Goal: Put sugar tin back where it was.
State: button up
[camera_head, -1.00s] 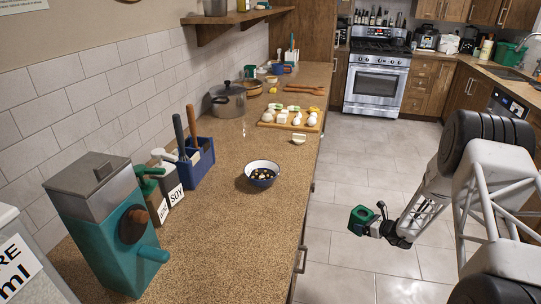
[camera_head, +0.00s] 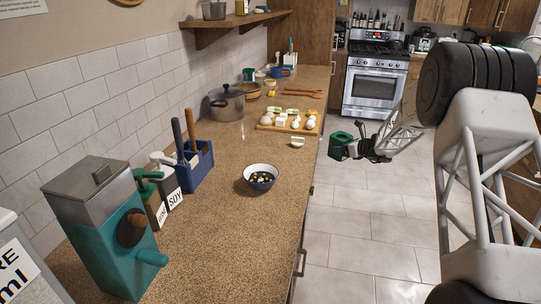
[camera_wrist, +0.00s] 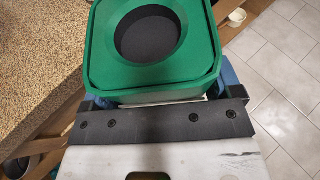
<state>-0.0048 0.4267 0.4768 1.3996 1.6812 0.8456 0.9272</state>
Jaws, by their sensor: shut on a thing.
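A green, square tin with rounded corners and a round dark opening or recess in its top is in my gripper; I take it for the sugar tin (camera_head: 340,146). In the wrist view the tin (camera_wrist: 203,66) fills the upper middle, with blue finger parts at both its sides. My gripper (camera_head: 358,147) is shut on it. In the head view the tin is off the right edge of the counter, above the floor. No label shows on it.
The long speckled counter (camera_head: 215,225) holds a blue-and-white bowl (camera_head: 260,177), a wooden board (camera_head: 267,127) with food, a steel pot (camera_head: 227,103), a blue utensil caddy (camera_head: 197,165), sauce bottles and a teal grinder (camera_head: 105,235). Bare counter lies around the bowl. A wooden shelf (camera_head: 222,27) hangs above.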

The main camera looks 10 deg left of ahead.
jog(key=a+r, duration=0.8)
jog(key=a, duration=0.2)
jog(key=s+a+r+n+g, duration=0.1)
jog(key=s+a+r, duration=0.1)
jog(key=a, duration=0.7)
jog(key=s+a+r+n+g+y, duration=0.1)
jog(key=s+a+r, duration=0.1)
jog(key=s+a, duration=0.3)
jog(key=a, duration=0.4)
jog(key=shift+s+a+n+g+y, duration=0.3)
jog(key=shift+f, duration=0.1)
jog(key=shift+f, duration=2.4)
jog(key=shift+f, duration=0.1)
jog(key=shift+f, duration=2.45)
jog(key=shift+f, duration=0.1)
jog(key=o, duration=1.4)
jog(key=shift+c, duration=0.2)
